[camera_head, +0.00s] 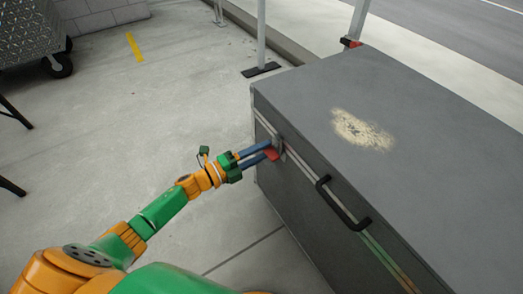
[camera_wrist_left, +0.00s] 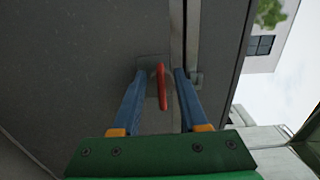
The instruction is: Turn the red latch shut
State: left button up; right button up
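The red latch (camera_head: 271,154) is on the front face of a large grey case (camera_head: 440,130), near its left end. In the left wrist view the red latch (camera_wrist_left: 161,87) stands out from a grey plate, close beside the seam strip. My left gripper (camera_head: 270,148) reaches to the latch with its blue fingers. In the left wrist view the left gripper (camera_wrist_left: 160,85) is open, with one finger on each side of the latch. Gaps show between the latch and both fingers. My right gripper does not show.
A black handle (camera_head: 343,203) sticks out of the case front, right of the latch. A metal post with a dark foot (camera_head: 261,69) stands behind the case. A wheeled metal box (camera_head: 30,35) is at the far left.

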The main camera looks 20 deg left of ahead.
pick_arm(q)
jog(key=shift+s+a, duration=0.1)
jog(key=shift+s, duration=0.05)
jog(key=p+v, duration=0.1)
jog(key=v, duration=0.5)
jog(key=shift+s+a, duration=0.25)
jog(key=shift+s, duration=0.05)
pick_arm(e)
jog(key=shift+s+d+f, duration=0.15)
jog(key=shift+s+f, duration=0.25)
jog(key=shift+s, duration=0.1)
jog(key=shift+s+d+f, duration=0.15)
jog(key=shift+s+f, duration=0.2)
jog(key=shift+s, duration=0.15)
